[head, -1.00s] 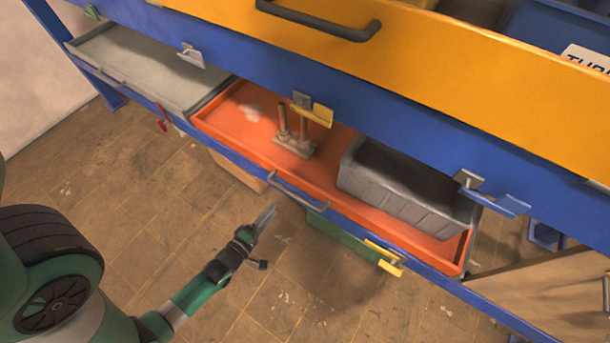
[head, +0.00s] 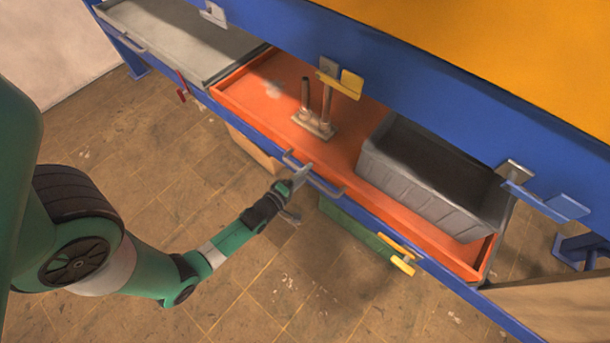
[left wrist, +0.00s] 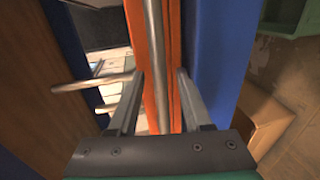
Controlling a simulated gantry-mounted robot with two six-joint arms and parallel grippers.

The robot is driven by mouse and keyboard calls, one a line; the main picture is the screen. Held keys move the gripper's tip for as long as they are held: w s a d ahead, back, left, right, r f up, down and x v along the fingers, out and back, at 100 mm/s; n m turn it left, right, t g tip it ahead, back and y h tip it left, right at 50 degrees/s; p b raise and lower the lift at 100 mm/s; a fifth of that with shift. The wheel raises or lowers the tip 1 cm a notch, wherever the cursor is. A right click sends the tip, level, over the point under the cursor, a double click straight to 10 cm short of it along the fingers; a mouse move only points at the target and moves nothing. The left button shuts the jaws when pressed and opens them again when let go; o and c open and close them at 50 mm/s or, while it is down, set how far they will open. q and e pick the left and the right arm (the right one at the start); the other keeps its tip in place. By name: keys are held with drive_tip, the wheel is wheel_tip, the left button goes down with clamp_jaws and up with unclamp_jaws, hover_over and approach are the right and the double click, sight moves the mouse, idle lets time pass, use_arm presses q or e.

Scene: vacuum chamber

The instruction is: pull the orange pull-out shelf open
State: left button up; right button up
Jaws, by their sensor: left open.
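The orange pull-out shelf (head: 262,100) sits in the blue rack. It carries a grey bin (head: 425,185) and a metal piece with two upright posts (head: 318,124). Its grey bar handle (head: 328,188) is on the front edge. My left gripper (head: 300,174) is at the left part of this handle. In the left wrist view, the open fingers of my left gripper (left wrist: 158,78) lie on either side of the grey handle bar (left wrist: 155,35), with the orange front behind it. I cannot tell whether the fingers touch the bar. My right gripper is not in view.
A grey shelf (head: 180,40) is to the left. A yellow latch (head: 398,252) and a red latch (head: 182,90) are on the front rail. A green box (head: 350,228) and a cardboard box (head: 252,150) are below. The tiled floor in front is clear.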

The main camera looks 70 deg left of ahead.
use_arm(q)
clamp_jaws()
idle(1.4)
